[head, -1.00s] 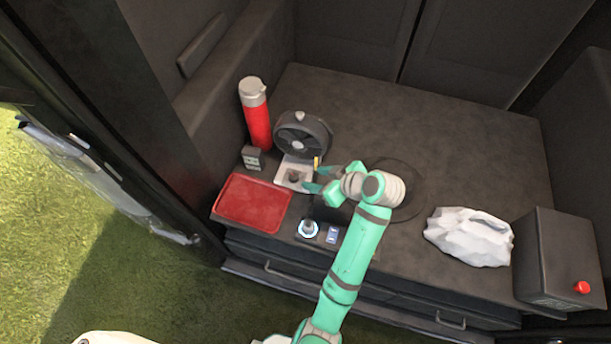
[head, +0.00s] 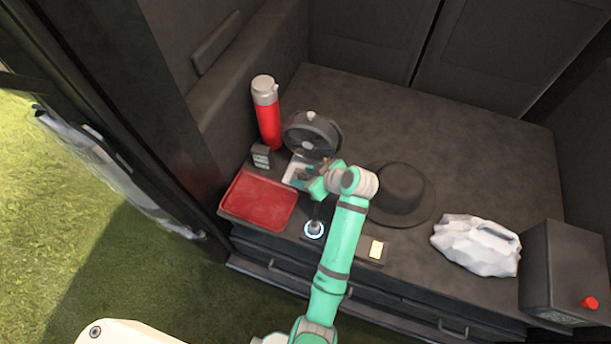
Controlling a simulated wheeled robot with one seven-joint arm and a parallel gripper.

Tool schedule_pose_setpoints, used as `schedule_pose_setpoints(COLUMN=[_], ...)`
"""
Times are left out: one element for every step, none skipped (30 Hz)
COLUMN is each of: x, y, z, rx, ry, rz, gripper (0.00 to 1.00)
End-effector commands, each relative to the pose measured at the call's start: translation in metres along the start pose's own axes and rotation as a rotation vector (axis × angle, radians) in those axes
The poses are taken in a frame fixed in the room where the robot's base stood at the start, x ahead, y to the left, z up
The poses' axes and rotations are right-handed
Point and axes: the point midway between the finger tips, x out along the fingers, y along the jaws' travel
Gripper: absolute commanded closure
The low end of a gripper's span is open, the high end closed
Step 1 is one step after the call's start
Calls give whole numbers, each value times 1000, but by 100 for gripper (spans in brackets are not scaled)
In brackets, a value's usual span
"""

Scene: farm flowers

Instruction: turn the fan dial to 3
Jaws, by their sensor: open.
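The dark round fan (head: 310,133) stands at the back left of the counter, beside the red flask. Its pale base (head: 291,171) reaches forward from it. The dial on this base is mostly hidden by my gripper and too small to read. My gripper (head: 308,178) is over the front right of the base, its fingers pointing left and down at the dial area. The jaws are open. I cannot tell whether the fingers touch the dial.
A red flask (head: 268,118), a small dark box (head: 262,156) and a red tray (head: 258,200) stand left of the gripper. A lit round knob (head: 314,229) is in front. A dark hat (head: 402,188), white bag (head: 474,246) and dark box (head: 562,268) are to the right.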

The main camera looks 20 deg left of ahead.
Motion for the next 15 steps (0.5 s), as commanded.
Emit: schedule_pose_setpoints(x=[1,2,2,2,2,1,1,1,1,1,1,1,1,1,1], y=[0,0,0,0,0,0,0,0,0,0,1,1,0,0,0], z=[0,0,0,0,0,0,0,0,0,0,0,0,0,0,0], rx=[0,0,0,0,0,0,0,0,0,1,1,1,1,1,1], ry=[0,0,0,0,0,0,0,0,0,0,0,0,0,0,0], rz=[0,0,1,1,1,1,1,1,1,1,1,1,1,1,1], gripper=[55,55,55,55,55,55,55,55,63,70,77,87,94,96,96])
